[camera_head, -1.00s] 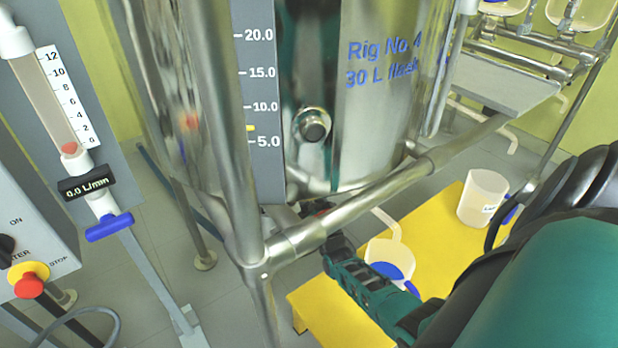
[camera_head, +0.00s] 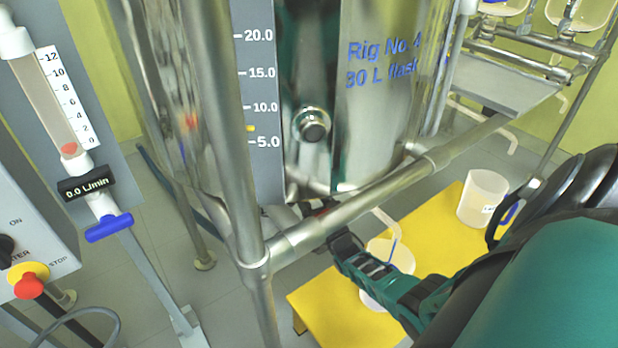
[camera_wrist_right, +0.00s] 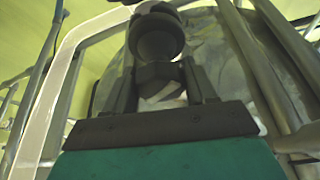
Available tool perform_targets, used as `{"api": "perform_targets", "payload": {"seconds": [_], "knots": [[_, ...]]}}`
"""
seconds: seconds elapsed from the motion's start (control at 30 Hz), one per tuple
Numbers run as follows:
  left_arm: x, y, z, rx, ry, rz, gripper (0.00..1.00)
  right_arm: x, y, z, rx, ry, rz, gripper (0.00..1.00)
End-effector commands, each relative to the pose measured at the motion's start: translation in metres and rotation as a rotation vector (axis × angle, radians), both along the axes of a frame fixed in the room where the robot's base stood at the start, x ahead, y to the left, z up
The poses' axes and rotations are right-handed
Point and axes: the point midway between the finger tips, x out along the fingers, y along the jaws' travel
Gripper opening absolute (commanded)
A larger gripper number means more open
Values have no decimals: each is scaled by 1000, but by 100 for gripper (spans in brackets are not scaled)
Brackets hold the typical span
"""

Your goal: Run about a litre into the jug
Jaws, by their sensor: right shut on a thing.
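My right gripper (camera_head: 338,238) reaches under the steel flask frame. In the right wrist view its fingers (camera_wrist_right: 163,85) are shut on a dark fitting, with a round dark knob (camera_wrist_right: 158,35) just beyond; which part of the valve it is, I cannot tell. A pale outlet pipe (camera_head: 383,217) comes down over a whitish jug (camera_head: 404,257), partly hidden by my gripper. A thin blue streak shows at the jug's mouth; I cannot tell whether it is liquid. The flask (camera_head: 375,120) has a level scale (camera_head: 258,90) with a yellow marker between 5 and 10. My left gripper is out of view.
The jug stands on a yellow platform (camera_head: 440,225). A second whitish jug (camera_head: 482,197) stands at its right. A steel rail (camera_head: 370,205) crosses just above my gripper. At left are a flowmeter (camera_head: 50,100) reading 0.0 L/min and a red stop button (camera_head: 29,286).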

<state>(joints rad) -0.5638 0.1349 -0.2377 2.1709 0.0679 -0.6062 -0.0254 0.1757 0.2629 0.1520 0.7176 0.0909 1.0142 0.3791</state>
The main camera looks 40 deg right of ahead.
Motion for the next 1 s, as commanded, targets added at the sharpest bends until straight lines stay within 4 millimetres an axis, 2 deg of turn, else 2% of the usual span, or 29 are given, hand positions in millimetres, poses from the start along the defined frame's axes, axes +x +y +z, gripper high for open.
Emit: {"api": "perform_targets", "payload": {"seconds": [0.33, 0.37, 0.6, 0.87, 1.0], "knots": [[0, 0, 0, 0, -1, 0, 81, -1, 1, -1, -3, 2, 1, 25], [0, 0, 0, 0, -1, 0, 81, -1, 1, -1, -3, 3, 1, 57], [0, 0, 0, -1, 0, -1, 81, 0, 0, -1, -2, 2, 1, 78], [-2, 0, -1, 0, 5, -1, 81, -2, 1, -1, -2, 1, 0, 78], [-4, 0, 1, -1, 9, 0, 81, -15, 3, -7, -2, 5, 0, 78]]}}
